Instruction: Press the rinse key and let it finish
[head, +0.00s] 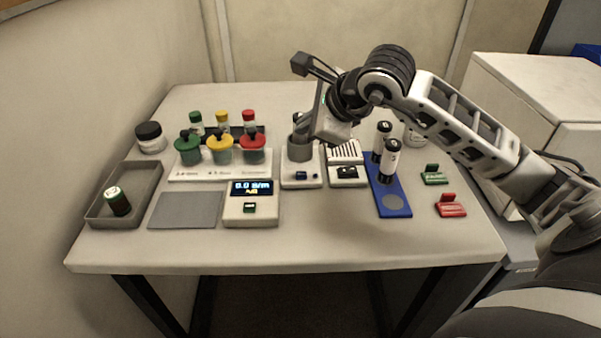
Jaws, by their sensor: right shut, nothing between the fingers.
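A small white station (289,181) with a grey cylindrical cup (299,151) stands near the middle of the table. My right gripper (303,135) is shut and empty, over the cup in the picture. It covers part of the cup's upper rim, and I cannot tell whether it touches. My left gripper is not in view.
A vented white unit (345,151) with a dark key stands to the right, beside a blue strip (393,204) holding black-and-white cylinders. A display box (252,214) reads 0.0. Coloured-lid jars, a grey tray (154,180) and a grey mat (186,211) lie left. The table's front is clear.

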